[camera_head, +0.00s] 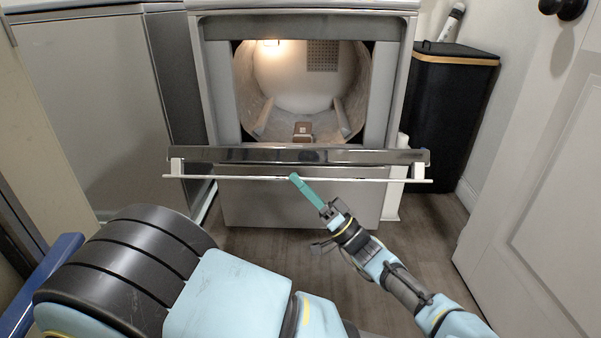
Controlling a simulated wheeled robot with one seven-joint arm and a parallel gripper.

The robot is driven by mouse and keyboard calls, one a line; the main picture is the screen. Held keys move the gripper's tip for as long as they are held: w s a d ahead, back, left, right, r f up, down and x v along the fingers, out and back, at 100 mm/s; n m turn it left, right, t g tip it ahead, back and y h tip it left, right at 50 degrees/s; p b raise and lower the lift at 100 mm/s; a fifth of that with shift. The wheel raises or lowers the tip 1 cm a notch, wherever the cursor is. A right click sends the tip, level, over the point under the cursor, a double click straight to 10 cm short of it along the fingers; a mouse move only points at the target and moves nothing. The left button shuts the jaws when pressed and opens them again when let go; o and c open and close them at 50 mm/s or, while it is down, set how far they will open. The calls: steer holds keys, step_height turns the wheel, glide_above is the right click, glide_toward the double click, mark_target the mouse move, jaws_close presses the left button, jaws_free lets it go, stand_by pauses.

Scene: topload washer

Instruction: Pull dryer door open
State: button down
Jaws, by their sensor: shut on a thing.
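The dryer door (372,155) is a bottom-hinged flap, tilted down and away from the opening, seen nearly edge-on. A thin white bar handle (230,177) runs along its near edge on two white mounts. My gripper (295,178) has teal fingers that reach up and left to the middle of the handle and are shut on it. The fingertips hide a small part of the bar. The dryer (394,75) stands open, with a lit drum (300,85) inside. The lower edge of the drum opening is partly hidden by the door.
A grey appliance (85,100) stands to the left. A black bin (450,105) with a bottle on top stands to the right. A white panelled door (545,180) borders the right side. Wood floor (435,230) shows between them.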

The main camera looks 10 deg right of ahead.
step_height(320, 180, down, 6)
steer(key=s+b, duration=0.2)
steer(key=b, duration=0.1)
steer(key=shift+f, duration=0.25)
steer(key=shift+w, duration=0.1)
steer(key=c, duration=0.6)
jaws_free()
steer(key=shift+a, duration=0.1)
steer(key=v, duration=1.1)
steer(key=shift+f, duration=0.1)
